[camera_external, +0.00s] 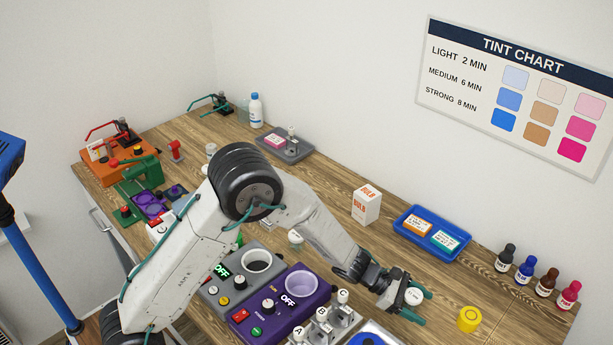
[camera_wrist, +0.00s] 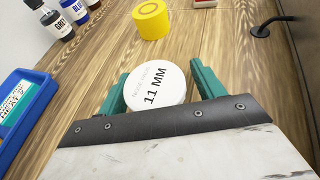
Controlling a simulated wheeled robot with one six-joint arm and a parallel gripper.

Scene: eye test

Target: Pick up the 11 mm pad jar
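The 11 mm pad jar is a round white jar whose lid reads "11 MM" (camera_wrist: 155,86). In the wrist view it sits between the two green fingers of my gripper (camera_wrist: 160,88). The fingers are apart, one on each side, with a narrow gap at the right; contact at the left is unclear. In the external view the white jar (camera_external: 414,296) shows at the fingertips of my gripper (camera_external: 409,300), low over the table at the right. The jar's lower part is mostly hidden.
A yellow round jar (camera_external: 469,319) stands just beyond, also in the wrist view (camera_wrist: 151,19). A blue tray (camera_external: 463,250) with cards lies behind, with a white-orange box (camera_external: 367,205) nearby. Several small bottles (camera_external: 525,270) line the back right. A purple heater (camera_external: 280,318) stands left of my gripper.

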